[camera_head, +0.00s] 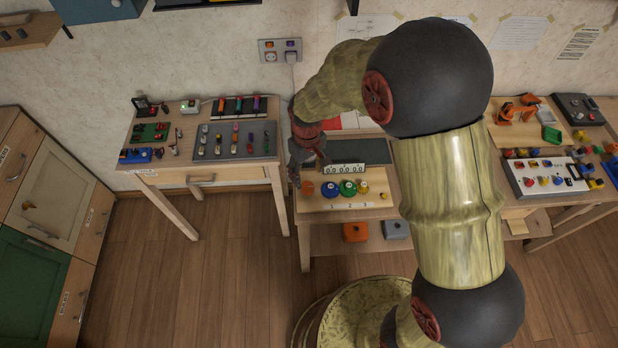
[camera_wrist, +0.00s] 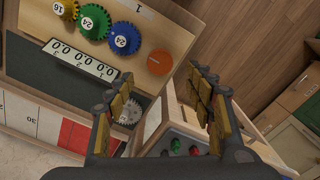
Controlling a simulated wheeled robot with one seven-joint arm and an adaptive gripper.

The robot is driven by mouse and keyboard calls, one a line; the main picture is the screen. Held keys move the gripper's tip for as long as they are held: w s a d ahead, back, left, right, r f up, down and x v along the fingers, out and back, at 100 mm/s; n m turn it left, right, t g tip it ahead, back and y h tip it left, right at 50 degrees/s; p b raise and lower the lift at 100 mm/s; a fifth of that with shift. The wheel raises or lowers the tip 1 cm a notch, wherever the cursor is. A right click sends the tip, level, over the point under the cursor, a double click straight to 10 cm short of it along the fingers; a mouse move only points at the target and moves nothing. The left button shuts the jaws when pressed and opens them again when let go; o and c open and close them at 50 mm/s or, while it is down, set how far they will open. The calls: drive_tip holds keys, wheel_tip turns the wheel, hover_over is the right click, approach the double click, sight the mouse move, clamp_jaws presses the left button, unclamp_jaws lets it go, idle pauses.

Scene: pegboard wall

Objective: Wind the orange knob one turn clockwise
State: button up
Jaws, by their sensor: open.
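The orange knob (camera_head: 307,188) is a round disc at the left end of a row of gears on the wooden panel of the middle table. It also shows in the wrist view (camera_wrist: 159,62), with a thin line across its face. My gripper (camera_head: 308,168) is open and empty, above the left side of that panel. In the wrist view its two fingers (camera_wrist: 165,82) are spread apart, and the knob appears just beyond the gap between their tips, not held.
Blue (camera_wrist: 124,38), green (camera_wrist: 94,20) and yellow (camera_wrist: 65,8) gears stand beside the knob. A white number strip (camera_wrist: 80,60) runs along the panel. Tables with small items stand left (camera_head: 180,160) and right (camera_head: 545,195). Open floor lies in front.

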sight(308, 187)
wheel_tip(308, 187, down, 8)
drive_tip(key=shift+r+b, duration=0.15)
drive_tip(key=shift+b, duration=0.8)
drive_tip(key=c, duration=1.2)
drive_tip(key=shift+o, duration=0.2)
